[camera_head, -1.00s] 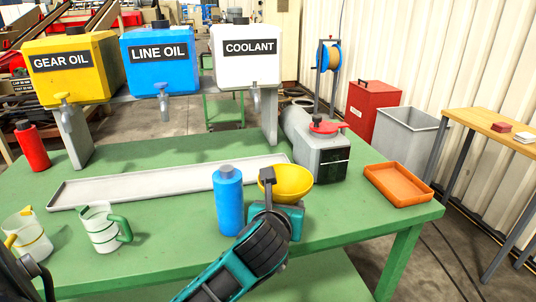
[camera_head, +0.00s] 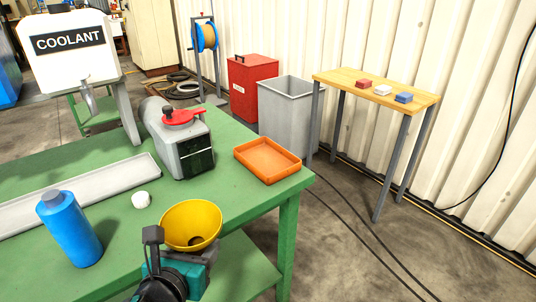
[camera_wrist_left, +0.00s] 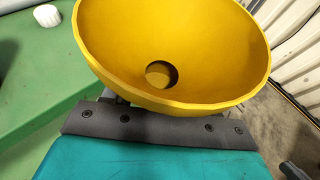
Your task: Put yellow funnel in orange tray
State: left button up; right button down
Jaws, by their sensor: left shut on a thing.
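The yellow funnel (camera_head: 191,226) is held in my left gripper (camera_head: 182,254) at the front edge of the green table, its wide mouth facing up and toward the head camera. In the left wrist view the funnel (camera_wrist_left: 170,50) fills the top, its hole visible, just beyond the gripper body (camera_wrist_left: 155,130). The fingertips are mostly hidden behind the funnel. The orange tray (camera_head: 242,158) lies empty at the table's right end, farther back and to the right of the funnel, apart from it.
A blue bottle (camera_head: 69,228) stands left of the funnel, and a white cap (camera_head: 141,200) lies between them. A grey bin (camera_head: 288,115) and wooden side table (camera_head: 370,84) stand beyond.

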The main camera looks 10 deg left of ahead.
aim_at(256, 153)
jog(key=i+l+u, duration=0.25)
jog(key=i+l, duration=0.45)
jog(key=i+l+u, duration=0.25)
jog(key=i+l, duration=0.5)
jog(key=l, duration=0.15)
